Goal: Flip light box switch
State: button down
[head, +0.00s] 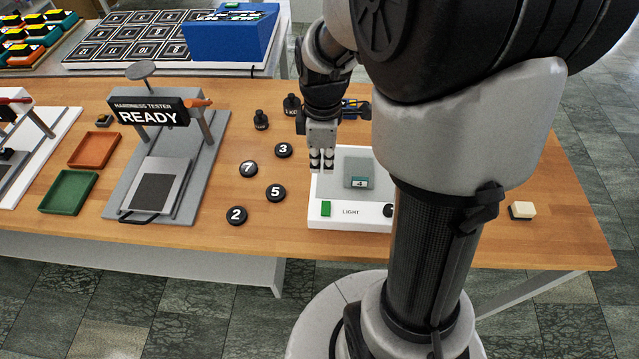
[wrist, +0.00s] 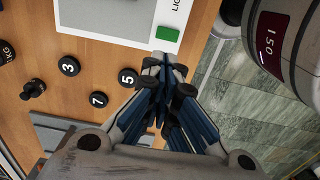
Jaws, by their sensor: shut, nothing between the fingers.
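The light box (head: 368,222) is a white box with a grey panel, standing near the table's front edge. Its green switch (head: 326,208) is at the front left corner, beside the printed word LIGHT. In the wrist view the switch (wrist: 167,34) shows just beyond my fingertips, on the corner of the light box (wrist: 152,24). My gripper (head: 321,167) is shut and empty, above the left part of the box, apart from the switch in the picture. In the wrist view my gripper (wrist: 168,82) has its fingers together. My arm hides the right part of the box.
A black knob (head: 388,211) is partly hidden. Numbered black discs (head: 275,193) lie left of the box. The hardness tester (head: 150,112) stands farther left. A cream-topped block (head: 522,210) lies right.

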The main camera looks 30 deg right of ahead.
aim_at(322, 205)
notch_tip(322, 205, down, 14)
jog(key=b, duration=0.5)
jog(key=shift+g+p, duration=0.3)
jog(key=shift+p, duration=0.15)
jog(key=shift+w+d+f, duration=0.1)
jog(key=shift+w+f, duration=0.05)
jog(key=shift+f, duration=0.15)
jog(key=shift+s+r, duration=0.15)
jog(key=shift+s, duration=0.1)
jog(key=shift+s+a+r, duration=0.15)
jog(key=shift+s+a, duration=0.3)
jog(key=shift+r+p, duration=0.1)
jog(key=shift+p, duration=0.2)
